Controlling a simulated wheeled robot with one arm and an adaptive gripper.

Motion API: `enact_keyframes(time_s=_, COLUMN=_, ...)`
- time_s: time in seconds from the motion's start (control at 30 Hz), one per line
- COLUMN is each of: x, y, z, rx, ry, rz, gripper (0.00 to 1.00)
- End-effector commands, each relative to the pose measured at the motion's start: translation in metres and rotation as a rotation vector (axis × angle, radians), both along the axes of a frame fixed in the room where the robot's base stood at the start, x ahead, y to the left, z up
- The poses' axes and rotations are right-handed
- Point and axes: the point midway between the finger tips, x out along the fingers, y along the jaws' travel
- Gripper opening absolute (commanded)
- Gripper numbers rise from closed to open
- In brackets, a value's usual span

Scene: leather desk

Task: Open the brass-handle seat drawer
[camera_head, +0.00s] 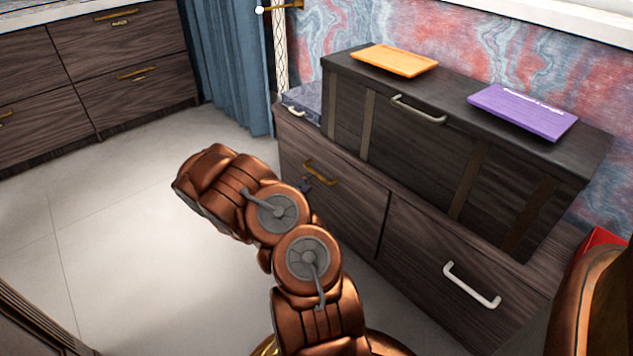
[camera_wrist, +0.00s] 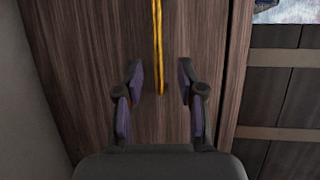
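The seat drawer with the brass handle is the left drawer front (camera_head: 345,205) of the dark wood bench, and it looks shut. Its brass handle (camera_head: 321,172) shows in the head view just above a small dark part of my gripper (camera_head: 306,186); my arm hides the rest. In the wrist view the drawer's wood grain front (camera_wrist: 90,60) fills much of the picture. The brass handle (camera_wrist: 158,45) runs down from the top edge, its lower end between the fingertips of my gripper (camera_wrist: 160,82). The fingers are open, one on each side. I cannot tell the depth gap or any contact.
The right bench drawer has a white handle (camera_head: 470,287). A dark chest (camera_head: 415,150) stands on the bench, with an orange board (camera_head: 395,60) and a purple board (camera_head: 522,112) on top. A blue case (camera_head: 303,100) lies left of it. Pale floor (camera_head: 130,220) left is clear.

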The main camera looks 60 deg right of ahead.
Motion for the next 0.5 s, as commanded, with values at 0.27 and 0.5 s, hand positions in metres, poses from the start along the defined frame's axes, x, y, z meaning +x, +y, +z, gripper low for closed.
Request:
enact_keyframes(time_s=0.27, x=0.001, y=-0.027, z=-0.011, rx=0.004, ry=0.005, rz=-0.001, gripper=0.39)
enact_keyframes(time_s=0.5, x=0.007, y=-0.059, z=-0.017, rx=0.004, ry=0.002, rz=0.001, gripper=0.39)
